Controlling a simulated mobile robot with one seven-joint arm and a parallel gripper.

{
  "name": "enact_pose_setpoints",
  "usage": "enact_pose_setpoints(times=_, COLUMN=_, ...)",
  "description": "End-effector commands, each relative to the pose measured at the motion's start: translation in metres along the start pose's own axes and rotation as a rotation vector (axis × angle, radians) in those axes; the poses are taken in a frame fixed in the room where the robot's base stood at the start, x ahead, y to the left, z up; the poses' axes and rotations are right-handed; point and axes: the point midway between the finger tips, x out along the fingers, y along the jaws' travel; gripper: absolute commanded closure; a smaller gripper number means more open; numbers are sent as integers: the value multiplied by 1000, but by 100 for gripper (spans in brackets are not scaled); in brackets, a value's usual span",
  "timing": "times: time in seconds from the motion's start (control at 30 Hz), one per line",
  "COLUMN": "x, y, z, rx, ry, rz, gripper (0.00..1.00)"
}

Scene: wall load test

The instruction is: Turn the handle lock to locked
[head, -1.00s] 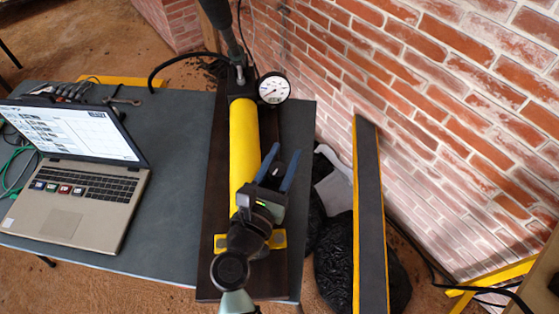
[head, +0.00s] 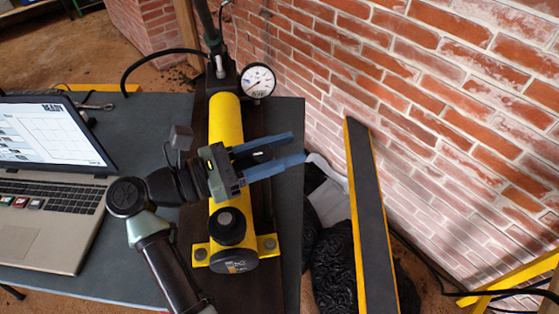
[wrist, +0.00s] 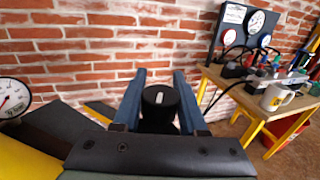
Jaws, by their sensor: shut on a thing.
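A round black knob with a short white mark (wrist: 160,97), seemingly the handle lock, stands between my gripper's two blue fingers in the wrist view. The white mark runs nearly up and down there. My gripper (head: 296,148) is shut on the knob, and its fingers lie along both sides. In the head view the gripper reaches across the yellow pump cylinder (head: 226,118) from the left, fingers pointing right. The knob is mostly hidden by the fingers there. The gripper's fingers also show in the wrist view (wrist: 160,72).
A pressure gauge (head: 258,81) and black hose are at the pump's far end. A laptop (head: 52,190) sits on the dark table at left. A brick wall (head: 430,60) and a yellow-edged board (head: 371,215) are at right. A white mug (wrist: 276,97) stands on another table.

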Motion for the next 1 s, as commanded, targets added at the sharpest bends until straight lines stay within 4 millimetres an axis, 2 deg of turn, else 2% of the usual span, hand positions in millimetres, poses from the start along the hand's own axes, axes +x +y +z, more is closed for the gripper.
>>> enact_pose_setpoints(times=0.03, x=-1, y=1, z=-5, rx=2, ry=-1, rz=-20, gripper=100)
enact_pose_setpoints(times=0.3, x=0, y=-3, z=-2, rx=-1, ry=-1, rz=-95, gripper=100)
enact_pose_setpoints(times=0.77, x=1, y=-4, z=0, rx=-3, ry=-1, rz=-109, gripper=100)
enact_pose_setpoints(times=0.8, x=1, y=-4, z=0, rx=-3, ry=-1, rz=-109, gripper=55)
enact_pose_setpoints(times=0.93, x=1, y=-4, z=0, rx=-2, ry=-1, rz=-109, gripper=31)
enact_pose_setpoints(times=1.0, x=1, y=-4, z=0, rx=-2, ry=-1, rz=-108, gripper=28)
